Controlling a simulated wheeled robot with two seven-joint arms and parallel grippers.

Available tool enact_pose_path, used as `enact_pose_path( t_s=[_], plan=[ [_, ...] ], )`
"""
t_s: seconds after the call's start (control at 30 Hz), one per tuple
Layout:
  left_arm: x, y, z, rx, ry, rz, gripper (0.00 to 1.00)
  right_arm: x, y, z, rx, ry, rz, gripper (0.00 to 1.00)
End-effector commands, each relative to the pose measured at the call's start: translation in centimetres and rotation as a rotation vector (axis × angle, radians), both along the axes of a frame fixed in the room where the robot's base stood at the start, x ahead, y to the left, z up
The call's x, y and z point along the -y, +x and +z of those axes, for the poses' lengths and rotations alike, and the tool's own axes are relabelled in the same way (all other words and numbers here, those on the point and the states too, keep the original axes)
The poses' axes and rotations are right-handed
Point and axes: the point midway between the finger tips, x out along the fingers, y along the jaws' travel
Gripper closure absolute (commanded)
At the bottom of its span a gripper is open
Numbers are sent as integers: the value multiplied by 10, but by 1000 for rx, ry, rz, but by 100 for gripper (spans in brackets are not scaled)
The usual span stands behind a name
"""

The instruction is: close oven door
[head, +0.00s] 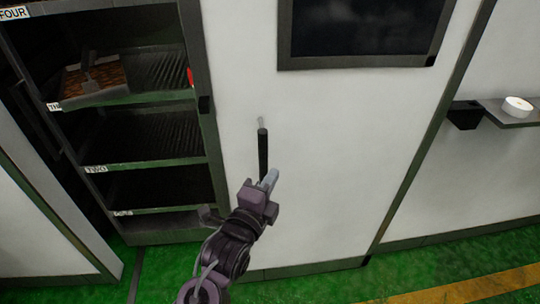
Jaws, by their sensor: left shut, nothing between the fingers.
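The oven (205,165) stands at the left in the head view, its front open and its dark shelves showing. To its right is a large white panel (330,150) with a dark window and a black upright handle (263,150); it looks like the door, but I cannot tell where it is hinged. My left gripper (270,179) is shut and empty in front of the panel, at the lower end of the handle. It overlaps the handle there in the picture; I cannot tell if they touch. My right gripper is not in view.
A brown, textured item (95,77) lies on the oven's upper shelf. A small wall shelf (515,119) holding a white round object (517,106) is at the right. Green floor (330,288) with a yellow stripe lies clear at the lower right.

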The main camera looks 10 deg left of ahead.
Motion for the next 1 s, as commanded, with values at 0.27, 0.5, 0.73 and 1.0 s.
enact_pose_path(
  t_s=[0.27, 0.5, 0.73, 1.0],
  plan=[
    [6, 34, 9, 14, 6, 1, 100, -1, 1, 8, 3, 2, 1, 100],
    [16, 86, 9, 12, 4, 0, 100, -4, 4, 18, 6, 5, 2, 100],
    [-7, 93, 6, 8, 9, 0, 100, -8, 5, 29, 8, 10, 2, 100],
    [-21, 90, 6, 10, 5, -1, 100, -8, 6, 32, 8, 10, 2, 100]
  ],
)
